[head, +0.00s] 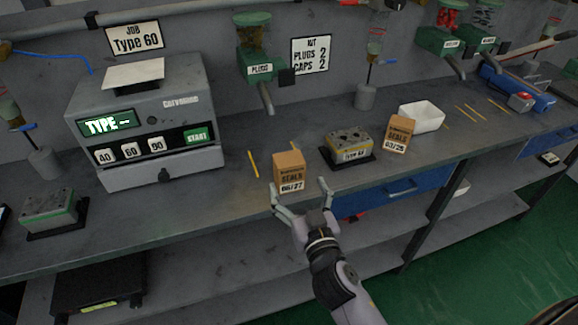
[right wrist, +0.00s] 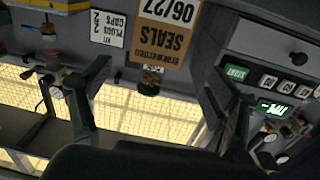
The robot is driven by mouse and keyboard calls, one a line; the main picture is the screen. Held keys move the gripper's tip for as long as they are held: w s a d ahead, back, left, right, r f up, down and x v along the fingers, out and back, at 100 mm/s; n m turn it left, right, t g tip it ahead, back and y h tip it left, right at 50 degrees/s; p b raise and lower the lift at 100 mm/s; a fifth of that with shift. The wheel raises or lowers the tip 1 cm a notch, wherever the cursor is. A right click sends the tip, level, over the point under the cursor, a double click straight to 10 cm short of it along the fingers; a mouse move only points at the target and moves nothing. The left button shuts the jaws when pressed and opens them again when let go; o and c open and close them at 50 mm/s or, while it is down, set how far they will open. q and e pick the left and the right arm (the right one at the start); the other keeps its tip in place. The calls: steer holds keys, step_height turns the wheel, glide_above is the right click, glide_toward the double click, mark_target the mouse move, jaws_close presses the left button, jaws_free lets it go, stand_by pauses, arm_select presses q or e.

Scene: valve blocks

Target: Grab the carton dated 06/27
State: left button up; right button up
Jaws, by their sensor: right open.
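The carton dated 06/27 (head: 290,168) is a small tan box with a white label, upright near the bench's front edge. It also shows in the right wrist view (right wrist: 166,35), upside down, at the top between the fingers. My right gripper (head: 301,187) is open and empty at the carton's near side. In the head view its left finger overlaps the carton's lower left edge, and its right finger is clear to the right; I cannot tell whether either touches. A similar carton dated 03/25 (head: 397,134) stands farther right. My left gripper is not in view.
A valve block (head: 349,144) on a black plate stands between the cartons. A white tray (head: 424,117) is behind the 03/25 carton. A grey machine (head: 145,120) stands left, with another block (head: 48,210) beside it. Bench (head: 235,195) is clear left of the 06/27 carton.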

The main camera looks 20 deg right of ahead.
mark_target(292, 170)
steer(key=w, duration=0.3)
steer(key=shift+w+p, duration=0.3)
steer(key=shift+w+d+r+p, duration=0.15)
steer(key=shift+w+p, duration=0.2)
steer(key=shift+w, duration=0.2)
steer(key=w+p, duration=0.1)
steer(key=w, duration=0.2)
steer(key=shift+w+d, duration=0.15)
steer(key=shift+w, duration=0.55)
steer(key=shift+s, duration=0.1)
steer(key=shift+c, duration=0.7)
steer(key=c, duration=1.3)
